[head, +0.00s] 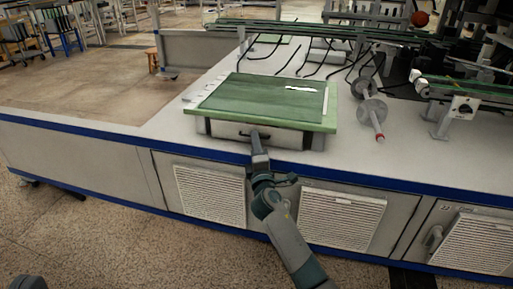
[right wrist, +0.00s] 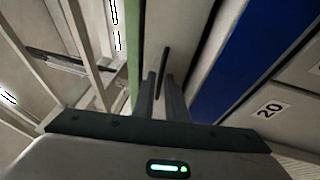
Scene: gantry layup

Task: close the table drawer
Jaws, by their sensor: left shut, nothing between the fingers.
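The table drawer (head: 225,131) is the pale front of a low box with a green top (head: 262,97), standing on the workbench. A dark bar handle (head: 262,136) is on its front; it also shows in the right wrist view (right wrist: 165,62). How far the drawer stands out is hard to tell. My right gripper (head: 255,135) is at the handle. In the right wrist view its fingers (right wrist: 161,92) lie either side of the handle with a narrow gap; whether they press on it is unclear. My left gripper (head: 28,283) shows only as a dark part at the bottom left, shut and empty.
The grey workbench (head: 165,125) has a blue edge and vented cabinet doors (head: 340,218) below. Grey discs on a rod (head: 372,110) lie right of the box. A rail frame (head: 320,32) and dark cables stand behind it. The bench left of the box is clear.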

